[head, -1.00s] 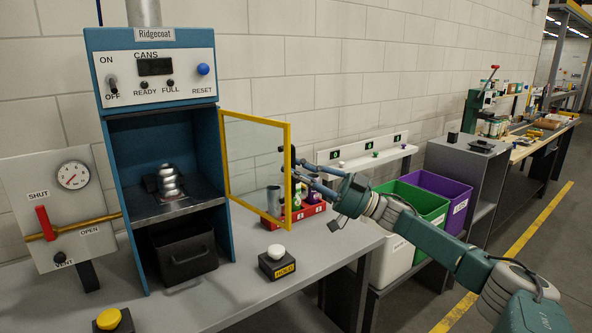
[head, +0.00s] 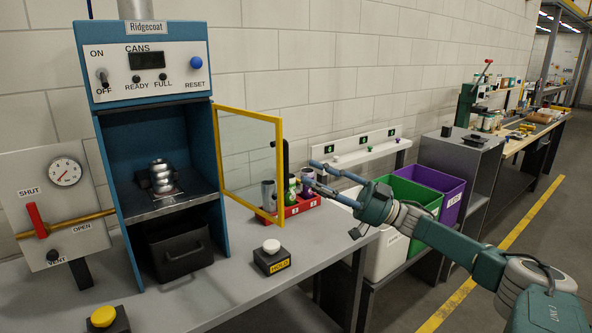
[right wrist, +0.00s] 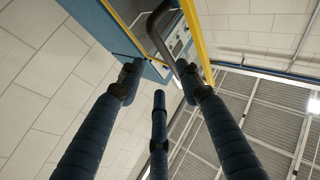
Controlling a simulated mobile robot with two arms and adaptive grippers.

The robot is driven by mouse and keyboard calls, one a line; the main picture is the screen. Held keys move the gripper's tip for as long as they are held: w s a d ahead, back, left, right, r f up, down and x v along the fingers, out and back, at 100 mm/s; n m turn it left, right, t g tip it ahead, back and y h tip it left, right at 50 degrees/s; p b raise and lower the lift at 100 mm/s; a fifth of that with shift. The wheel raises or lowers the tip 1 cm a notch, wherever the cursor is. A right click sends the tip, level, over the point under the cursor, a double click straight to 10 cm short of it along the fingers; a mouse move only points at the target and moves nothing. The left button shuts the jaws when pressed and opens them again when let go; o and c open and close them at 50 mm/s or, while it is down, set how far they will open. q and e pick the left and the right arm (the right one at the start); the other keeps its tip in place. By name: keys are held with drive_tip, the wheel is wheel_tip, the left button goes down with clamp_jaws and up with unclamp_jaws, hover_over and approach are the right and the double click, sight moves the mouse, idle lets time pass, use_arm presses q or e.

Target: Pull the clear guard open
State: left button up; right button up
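The clear guard (head: 240,150) is a see-through panel in a yellow frame. It stands swung open to the right of the blue Ridgecoat cabinet (head: 205,160), whose front is uncovered. A dark handle (head: 282,158) is on the guard's free edge. My right gripper (head: 308,172) is to the right of the handle, apart from it, with its fingers spread and empty. In the right wrist view, the handle (right wrist: 158,32) and yellow frame (right wrist: 193,32) lie beyond the open fingers (right wrist: 155,85). My left gripper is not in view.
A red rack (head: 298,207) with containers stands behind the guard's free edge. A HOLD button box (head: 271,257) and a yellow button (head: 103,316) are on the grey bench (head: 225,285). Green (head: 425,196) and purple (head: 450,195) bins stand to the right.

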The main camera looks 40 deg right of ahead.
drive_tip(key=shift+v, duration=2.05)
drive_tip(key=shift+f, duration=0.1)
